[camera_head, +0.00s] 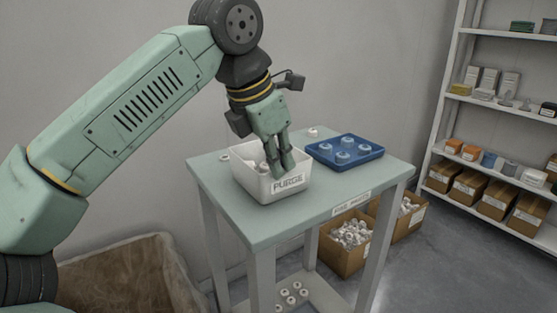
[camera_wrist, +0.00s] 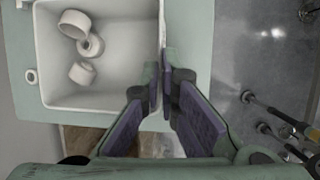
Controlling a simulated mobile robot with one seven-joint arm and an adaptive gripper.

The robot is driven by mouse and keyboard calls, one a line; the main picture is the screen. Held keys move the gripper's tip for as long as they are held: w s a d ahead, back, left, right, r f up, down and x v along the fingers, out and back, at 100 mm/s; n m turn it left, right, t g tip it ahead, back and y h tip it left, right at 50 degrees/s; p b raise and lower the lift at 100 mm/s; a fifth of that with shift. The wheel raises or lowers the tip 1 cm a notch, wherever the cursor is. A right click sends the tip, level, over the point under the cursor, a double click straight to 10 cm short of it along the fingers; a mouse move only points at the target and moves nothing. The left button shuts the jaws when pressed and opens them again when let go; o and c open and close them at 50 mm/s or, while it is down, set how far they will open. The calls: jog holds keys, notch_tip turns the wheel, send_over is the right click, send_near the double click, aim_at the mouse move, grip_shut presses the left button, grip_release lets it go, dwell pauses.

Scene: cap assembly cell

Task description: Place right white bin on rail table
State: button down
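The white bin (camera_head: 252,184), labelled PURGE, is upright at the front left of the green table (camera_head: 300,220) and appears to rest on it. In the wrist view the bin (camera_wrist: 120,98) holds several white caps (camera_wrist: 82,73). My gripper (camera_head: 287,167) points down at the bin's near right wall. In the wrist view my gripper (camera_wrist: 160,80) has one finger inside the bin and one outside, closed in on the wall. The fingertips' contact with the wall is partly hidden.
A blue tray (camera_head: 318,153) with several white caps sits at the table's back right. Cardboard boxes of parts (camera_head: 340,262) stand on the floor below. A shelf rack (camera_head: 490,100) is at right, and a large brown container (camera_head: 120,275) at lower left.

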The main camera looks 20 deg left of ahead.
jog(key=shift+f, duration=0.2)
jog(key=c, duration=1.8)
grip_release()
jog(key=shift+r, duration=0.45)
jog(key=p+v, duration=0.8)
jog(key=v, duration=0.3)
jog(key=shift+s+r+p, duration=0.2)
jog(key=shift+p, duration=0.1)
